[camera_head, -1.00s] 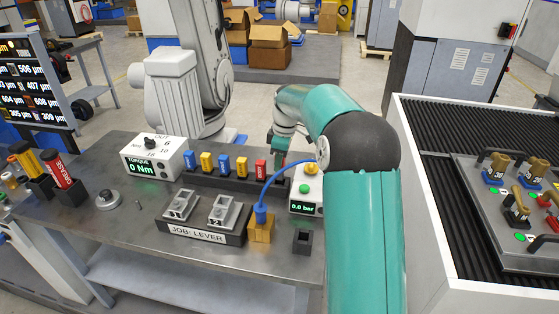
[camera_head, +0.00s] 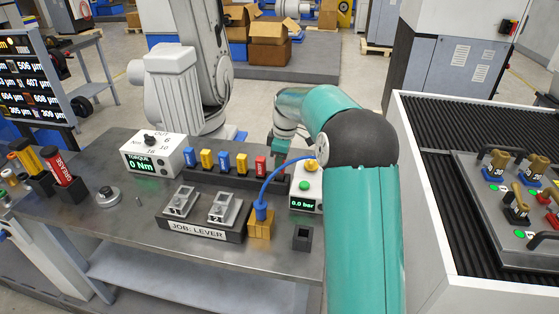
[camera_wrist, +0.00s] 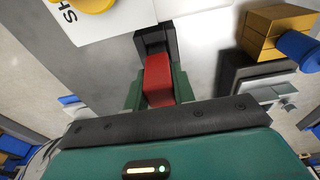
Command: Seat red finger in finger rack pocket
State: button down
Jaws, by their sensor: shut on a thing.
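The red finger (camera_head: 260,166) stands upright at the right end of the black finger rack (camera_head: 225,180), in line with blue and yellow fingers. In the wrist view the red finger (camera_wrist: 158,80) is between the green jaws of my gripper (camera_wrist: 159,92), which are shut on it. My gripper (camera_head: 280,152) is partly hidden by my arm in the head view. The finger's lower end is hidden, so I cannot tell how deep it sits.
The white pressure box (camera_head: 304,200) with a yellow button is close right of the rack. A brass block (camera_head: 261,226) with a blue hose, the lever fixture (camera_head: 205,228) and a small black holder (camera_head: 302,238) are in front. The torque box (camera_head: 155,155) is at the left.

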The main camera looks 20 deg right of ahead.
jog(key=shift+f, duration=0.85)
jog(key=c, duration=1.1)
grip_release()
jog(key=r, duration=0.4)
jog(key=d+r, duration=0.1)
jog(key=r, duration=0.4)
jog(key=s+r, duration=0.1)
jog(key=r, duration=0.3)
jog(key=shift+d+r, duration=0.2)
jog(key=shift+r, duration=0.2)
jog(key=s+a+r+m+t+h, duration=0.1)
jog(key=s+a+r+m, duration=0.2)
jog(key=s+a, duration=0.35)
jog(key=s+a+r+m+t, duration=0.15)
jog(key=s+a+r, duration=0.25)
jog(key=s, duration=0.5)
jog(key=s+a+f+m, duration=0.1)
jog(key=s+f+m, duration=0.1)
jog(key=s, duration=0.4)
jog(key=s+a+f+m+t, duration=0.1)
jog(key=s+f+m, duration=0.1)
jog(key=s, duration=0.4)
jog(key=s+a+f+m+t, duration=0.1)
jog(key=s+a+f+m, duration=0.1)
jog(key=s, duration=0.5)
jog(key=shift+f+m, duration=0.35)
jog(key=shift+f, duration=0.35)
